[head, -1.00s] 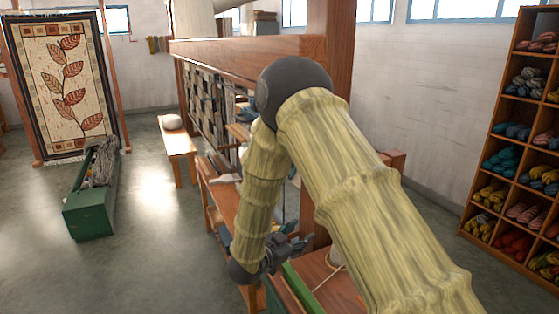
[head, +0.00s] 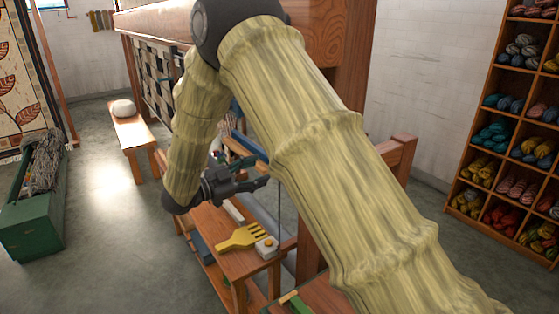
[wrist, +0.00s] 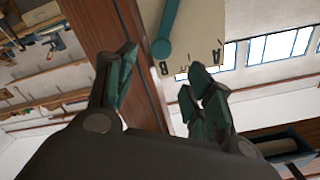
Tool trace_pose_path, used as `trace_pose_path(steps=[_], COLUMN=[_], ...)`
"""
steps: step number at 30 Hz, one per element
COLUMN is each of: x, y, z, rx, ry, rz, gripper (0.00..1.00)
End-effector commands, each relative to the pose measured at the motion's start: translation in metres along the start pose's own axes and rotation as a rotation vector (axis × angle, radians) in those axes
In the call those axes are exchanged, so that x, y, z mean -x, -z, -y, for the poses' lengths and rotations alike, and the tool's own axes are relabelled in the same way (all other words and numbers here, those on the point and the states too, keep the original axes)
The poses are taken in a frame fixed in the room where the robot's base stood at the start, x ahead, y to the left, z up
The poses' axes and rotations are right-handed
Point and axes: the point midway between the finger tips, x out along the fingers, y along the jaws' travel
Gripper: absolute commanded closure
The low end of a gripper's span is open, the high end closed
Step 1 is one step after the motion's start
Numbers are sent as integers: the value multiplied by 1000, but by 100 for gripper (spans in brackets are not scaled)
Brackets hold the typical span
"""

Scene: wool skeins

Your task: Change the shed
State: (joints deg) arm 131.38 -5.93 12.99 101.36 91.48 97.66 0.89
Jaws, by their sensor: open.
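The wooden loom (head: 350,50) stands behind my arm in the head view, with a black-and-cream woven web (head: 165,92) on it. In the wrist view, a cream plate (wrist: 205,25) with dark letters and tick marks is fixed beside a wooden post (wrist: 140,50). A teal lever (wrist: 168,22) lies across the plate, its round end near the letter that looks like B; an A shows farther right. My gripper (head: 246,172) is open and empty beside the loom. Its fingers (wrist: 163,80) show below the plate, apart from the lever. My arm hides much of the loom.
A wooden bench (head: 215,222) below my gripper holds a yellow comb (head: 242,236). A low bench (head: 130,130) and a green box (head: 30,228) stand at left. A yarn shelf (head: 510,135) stands at right. The floor at left is mostly clear.

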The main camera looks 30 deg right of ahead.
Motion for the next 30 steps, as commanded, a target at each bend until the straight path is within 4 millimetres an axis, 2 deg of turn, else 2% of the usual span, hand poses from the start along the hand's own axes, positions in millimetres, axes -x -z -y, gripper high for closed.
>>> trace_pose_path(steps=[18, 24, 30], x=[-88, -101, -104], y=[-1, -2, -2], z=[1, 0, 0], rx=[2, 2, 2], ry=[-1, 0, 1], rz=[1, 1, 1], gripper=[48, 48, 48])
